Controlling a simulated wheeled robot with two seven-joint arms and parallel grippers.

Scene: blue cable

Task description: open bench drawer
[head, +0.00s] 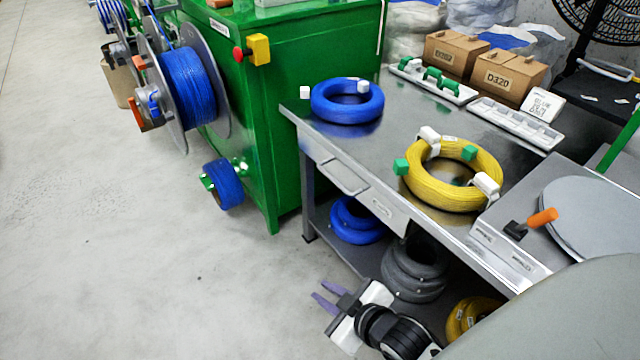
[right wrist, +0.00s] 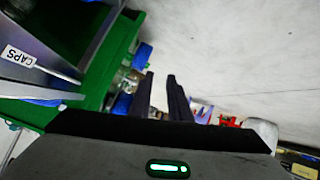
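The bench drawer (head: 383,206) is a grey metal front under the steel bench top, with a bar handle (head: 343,178) and a small label. It looks flush with the bench frame. In the right wrist view, a grey front with a label reading CAPS (right wrist: 20,57) shows at upper left, tilted. My right gripper (head: 321,291) is below and in front of the drawer, apart from the handle. Its two fingers (right wrist: 162,80) stand apart with nothing between them. My left gripper is not in view.
The steel bench (head: 300,112) carries a blue coil (head: 347,112) and a yellow coil (head: 425,187). More coils lie on its lower shelf. A green cabinet (head: 300,70) with cable reels stands left of the bench. The floor (head: 150,270) at left is clear.

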